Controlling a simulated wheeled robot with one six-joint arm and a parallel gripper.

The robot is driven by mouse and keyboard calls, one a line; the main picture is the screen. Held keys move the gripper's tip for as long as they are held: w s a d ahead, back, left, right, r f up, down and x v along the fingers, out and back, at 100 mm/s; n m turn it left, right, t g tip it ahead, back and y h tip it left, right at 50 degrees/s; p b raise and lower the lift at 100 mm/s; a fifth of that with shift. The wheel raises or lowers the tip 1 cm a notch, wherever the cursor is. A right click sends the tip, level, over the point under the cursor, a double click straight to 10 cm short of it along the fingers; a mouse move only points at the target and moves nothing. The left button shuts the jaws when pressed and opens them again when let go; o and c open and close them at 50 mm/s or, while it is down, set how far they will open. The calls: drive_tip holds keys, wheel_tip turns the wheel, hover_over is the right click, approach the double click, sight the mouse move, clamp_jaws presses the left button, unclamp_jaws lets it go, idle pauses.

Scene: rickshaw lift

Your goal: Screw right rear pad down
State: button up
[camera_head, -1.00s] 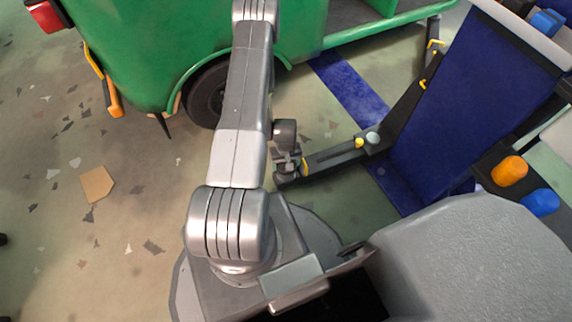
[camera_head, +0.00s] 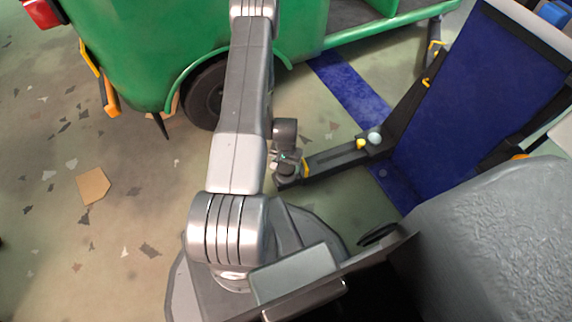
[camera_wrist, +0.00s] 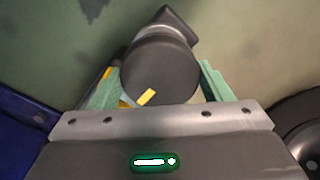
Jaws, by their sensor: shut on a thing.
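The right rear pad (camera_wrist: 160,72) is a dark round cylinder with a yellow mark on its face. It sits at the outer end of the black lift arm (camera_head: 335,159), close to the green rickshaw's wheel. My gripper (camera_wrist: 157,80) has its two green fingers on either side of the pad and is shut on it. In the head view my gripper (camera_head: 287,162) is at the lift arm's tip and covers most of the pad. The pad's underside and thread are hidden.
The green rickshaw (camera_head: 140,55) stands behind, with its dark wheel (camera_head: 205,95) left of the pad. The blue lift post (camera_head: 480,95) rises at right. A brown patch (camera_head: 93,186) lies on the mostly open floor at left.

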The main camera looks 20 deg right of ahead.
sight(286, 165)
idle(0.3)
drive_tip(key=o, duration=0.7)
drive_tip(key=shift+r, duration=0.1)
wheel_tip(286, 165, up, 14)
drive_tip(key=p, duration=0.4)
drive_tip(key=shift+p, duration=0.3)
drive_tip(key=shift+f, duration=0.2)
wheel_tip(286, 165, down, 14)
drive_tip(key=b, duration=0.4)
drive_tip(key=shift+b, duration=0.35)
drive_tip(key=shift+r, duration=0.1)
drive_tip(key=shift+r, duration=0.1)
